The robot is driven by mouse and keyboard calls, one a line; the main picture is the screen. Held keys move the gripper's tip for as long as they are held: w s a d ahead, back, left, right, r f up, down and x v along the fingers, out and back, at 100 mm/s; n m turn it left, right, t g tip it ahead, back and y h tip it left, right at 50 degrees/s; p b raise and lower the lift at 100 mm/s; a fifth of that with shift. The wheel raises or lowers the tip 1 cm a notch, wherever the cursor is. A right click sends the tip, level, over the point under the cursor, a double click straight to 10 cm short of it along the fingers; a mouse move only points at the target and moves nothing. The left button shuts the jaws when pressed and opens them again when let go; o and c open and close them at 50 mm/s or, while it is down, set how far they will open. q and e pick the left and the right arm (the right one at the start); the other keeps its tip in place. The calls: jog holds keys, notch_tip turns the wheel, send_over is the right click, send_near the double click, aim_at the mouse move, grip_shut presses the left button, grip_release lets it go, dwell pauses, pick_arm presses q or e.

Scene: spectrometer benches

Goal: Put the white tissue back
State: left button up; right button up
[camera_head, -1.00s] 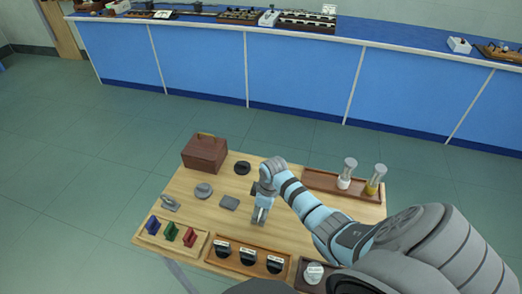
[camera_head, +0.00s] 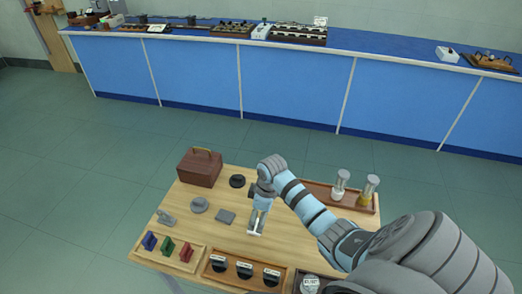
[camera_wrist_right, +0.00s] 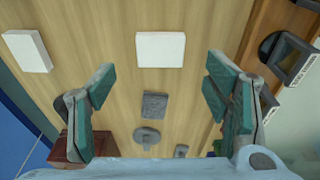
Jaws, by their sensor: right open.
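Two flat white squares lie on the wooden tabletop in the right wrist view. One white square (camera_wrist_right: 160,49) is ahead of the jaws, near the middle, and another (camera_wrist_right: 27,50) is at the left. I cannot tell which one is the white tissue. My right gripper (camera_wrist_right: 160,76) is open and empty, with its fingers spread above the tabletop. In the head view the right gripper (camera_head: 260,212) points down over the middle of the table, with a white patch (camera_head: 256,226) at its tips; the arm hides part of the table. My left gripper is not in view.
A brown case (camera_head: 200,169) stands at the table's back left. A tray (camera_head: 325,190) with two bottles is at the back right. Trays with coloured pieces (camera_head: 168,246) and black labelled holders (camera_head: 244,269) line the front. A long blue bench (camera_head: 290,91) stands beyond open floor.

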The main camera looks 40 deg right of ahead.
jog(key=r, duration=0.6)
jog(key=shift+s+d+p, duration=0.2)
jog(key=shift+s+p, duration=0.15)
jog(key=shift+f, duration=0.1)
